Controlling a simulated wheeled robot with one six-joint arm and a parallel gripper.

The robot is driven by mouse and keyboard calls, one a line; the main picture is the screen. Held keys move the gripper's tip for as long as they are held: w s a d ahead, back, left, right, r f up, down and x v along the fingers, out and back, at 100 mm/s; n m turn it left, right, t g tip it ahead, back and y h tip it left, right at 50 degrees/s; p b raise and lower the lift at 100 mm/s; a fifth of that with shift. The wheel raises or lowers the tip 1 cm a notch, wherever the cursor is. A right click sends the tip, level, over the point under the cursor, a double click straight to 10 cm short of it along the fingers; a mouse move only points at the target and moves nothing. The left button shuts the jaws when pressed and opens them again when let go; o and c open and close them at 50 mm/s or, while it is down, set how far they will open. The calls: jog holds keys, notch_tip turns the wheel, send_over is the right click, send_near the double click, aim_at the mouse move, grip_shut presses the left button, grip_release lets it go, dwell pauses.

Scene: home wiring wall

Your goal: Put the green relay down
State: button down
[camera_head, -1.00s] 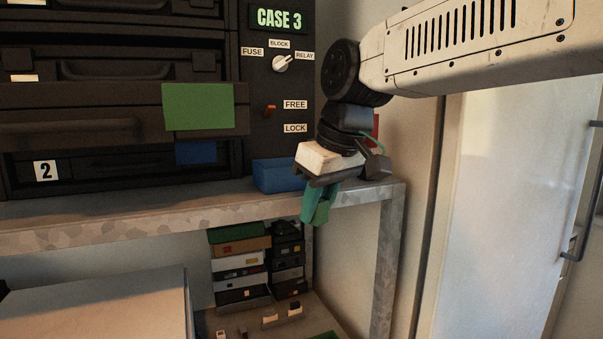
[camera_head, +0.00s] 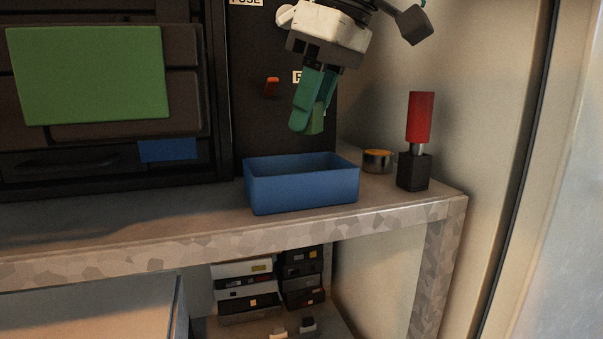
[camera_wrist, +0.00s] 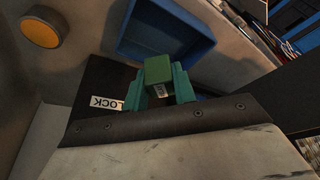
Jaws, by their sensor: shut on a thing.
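My gripper (camera_head: 312,104) has teal fingers and is shut on the green relay (camera_head: 317,122). The relay is a small green block, partly hidden by the fingers in the head view. In the wrist view the green relay (camera_wrist: 158,70) sits between the two fingers. The gripper points down and holds it in the air above the shelf, over the blue bin (camera_head: 301,197). The open blue bin (camera_wrist: 165,35) also shows beyond the relay in the wrist view.
A red-handled tool in a black block (camera_head: 414,172) and a small orange-topped tin (camera_head: 377,161) stand right of the bin on the shelf (camera_head: 200,225). The black case panel with a red switch (camera_head: 271,86) is behind. The shelf left of the bin is clear.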

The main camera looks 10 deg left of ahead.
aim_at(315, 117)
jog(key=f, duration=0.1)
jog(key=a+f, duration=0.1)
jog(key=f, duration=0.1)
jog(key=shift+s+a+f, duration=0.15)
jog(key=shift+s+f, duration=0.1)
jog(key=shift+s, duration=0.15)
jog(key=shift+f, duration=1.95)
jog(key=shift+f, duration=0.1)
jog(key=c, duration=1.1)
grip_release()
jog(key=shift+c, duration=0.2)
jog(key=v, duration=1.2)
